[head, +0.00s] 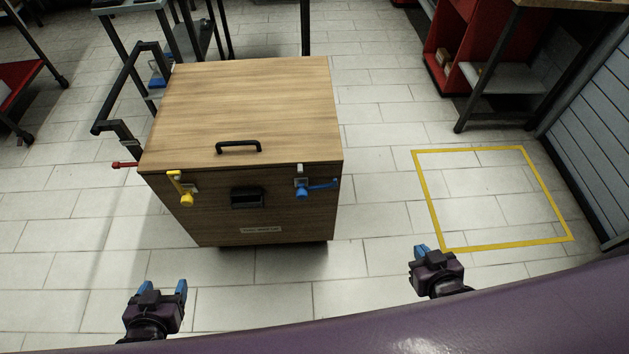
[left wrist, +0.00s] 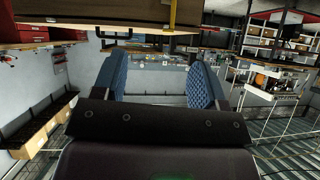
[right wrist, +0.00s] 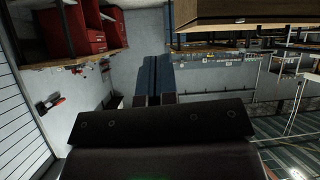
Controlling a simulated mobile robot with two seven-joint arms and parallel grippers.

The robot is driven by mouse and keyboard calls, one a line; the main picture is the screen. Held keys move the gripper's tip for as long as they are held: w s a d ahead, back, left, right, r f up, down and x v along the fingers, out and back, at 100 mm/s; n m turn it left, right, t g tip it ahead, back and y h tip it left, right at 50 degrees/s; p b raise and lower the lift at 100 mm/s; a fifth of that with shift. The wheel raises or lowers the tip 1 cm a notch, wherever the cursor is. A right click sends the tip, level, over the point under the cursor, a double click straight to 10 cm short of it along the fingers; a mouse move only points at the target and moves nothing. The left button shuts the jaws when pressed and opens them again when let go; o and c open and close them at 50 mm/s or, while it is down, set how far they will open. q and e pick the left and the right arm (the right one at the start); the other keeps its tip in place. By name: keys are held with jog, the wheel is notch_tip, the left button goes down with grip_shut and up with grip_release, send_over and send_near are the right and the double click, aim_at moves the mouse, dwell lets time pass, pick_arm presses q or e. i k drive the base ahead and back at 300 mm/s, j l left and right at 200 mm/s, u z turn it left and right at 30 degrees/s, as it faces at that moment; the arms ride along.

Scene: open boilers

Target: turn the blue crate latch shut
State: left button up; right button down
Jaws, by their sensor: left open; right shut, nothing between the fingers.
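The wooden crate (head: 245,110) stands on the tiled floor in the head view, lid down. Its blue latch (head: 318,187) is at the right of the front face, with its handle pointing sideways to the right. A yellow latch (head: 180,188) at the left of the front has its handle roughly upright. My left gripper (head: 162,289) is open and empty, in front of the crate and below the yellow latch. My right gripper (head: 420,252) is shut and empty, to the right of the crate and apart from the blue latch. Its closed fingers (right wrist: 155,77) show in the right wrist view.
A red latch (head: 125,164) sticks out at the crate's left side, near a black push handle (head: 118,95). The lid has a black handle (head: 238,147). A yellow floor outline (head: 505,244) lies at right, empty. A red shelf unit (head: 468,45) stands behind it. Floor around the crate's front is clear.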

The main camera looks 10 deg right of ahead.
aim_at(301, 194)
jog(key=i+j, duration=0.1)
jog(key=j, duration=0.75)
jog(key=i+j, duration=0.1)
jog(key=j, duration=0.8)
jog(key=j+z, duration=0.2)
jog(key=z, duration=0.25)
jog(key=j+z, duration=0.2)
jog(key=z, duration=0.7)
